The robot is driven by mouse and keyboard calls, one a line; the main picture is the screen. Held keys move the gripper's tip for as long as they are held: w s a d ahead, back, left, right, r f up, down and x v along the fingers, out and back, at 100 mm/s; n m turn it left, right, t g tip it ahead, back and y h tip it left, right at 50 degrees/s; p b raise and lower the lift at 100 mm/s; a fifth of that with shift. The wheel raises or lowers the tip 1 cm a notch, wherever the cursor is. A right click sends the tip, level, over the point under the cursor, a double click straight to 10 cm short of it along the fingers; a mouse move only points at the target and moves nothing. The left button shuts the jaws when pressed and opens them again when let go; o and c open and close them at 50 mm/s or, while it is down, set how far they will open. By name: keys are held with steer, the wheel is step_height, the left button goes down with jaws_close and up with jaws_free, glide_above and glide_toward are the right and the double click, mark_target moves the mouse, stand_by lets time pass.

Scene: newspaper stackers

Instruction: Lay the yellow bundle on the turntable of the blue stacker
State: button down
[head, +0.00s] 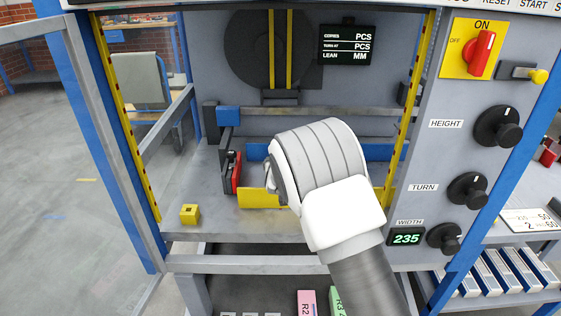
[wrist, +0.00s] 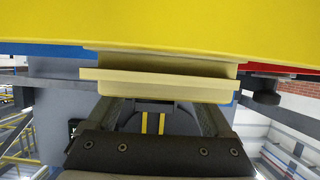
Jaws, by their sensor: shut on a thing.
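The blue stacker (head: 425,170) fills the head view, with blue posts and a grey bay. My gripper (head: 277,184) is inside the bay, low over its front part; my white wrist hides the fingertips and much behind them. In the wrist view the yellow bundle (wrist: 160,25) fills the top, with a cream strip (wrist: 160,88) at the fingers. My gripper is shut on it. The turntable is mostly hidden; I cannot tell whether the bundle touches it.
Blue walls (head: 258,151) stand behind the bundle, and a red-and-black block (head: 235,172) is at its left. A small yellow cube (head: 190,214) sits on the front left deck. Knobs (head: 468,190) line the right panel. A grey frame (head: 90,130) stands left.

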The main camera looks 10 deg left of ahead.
steer(key=shift+w, duration=0.1)
steer(key=shift+c, duration=0.2)
jaws_free()
steer(key=shift+o, duration=0.2)
steer(key=shift+s+f, duration=0.2)
steer(key=shift+f, duration=0.25)
steer(key=shift+s+d+r, duration=0.1)
steer(key=shift+s+r, duration=0.25)
steer(key=p+v, duration=0.2)
steer(key=v, duration=1.4)
steer(key=s+d+r+m+g, duration=0.1)
steer(key=s+d+r+g, duration=0.1)
steer(key=s+d+r, duration=0.5)
steer(key=s+d+r+g, duration=0.25)
steer(key=d+r, duration=0.25)
steer(key=d, duration=0.4)
steer(key=s+d+m+g+h, duration=0.1)
steer(key=s+d+h, duration=0.1)
steer(key=s+d, duration=0.65)
steer(key=s+d+m+g+h, duration=0.15)
steer(key=s+d, duration=0.35)
steer(key=s, duration=0.6)
step_height(320, 180, up, 14)
steer(key=p, duration=1.3)
steer(key=shift+d+n, duration=0.2)
steer(key=shift+n, duration=0.15)
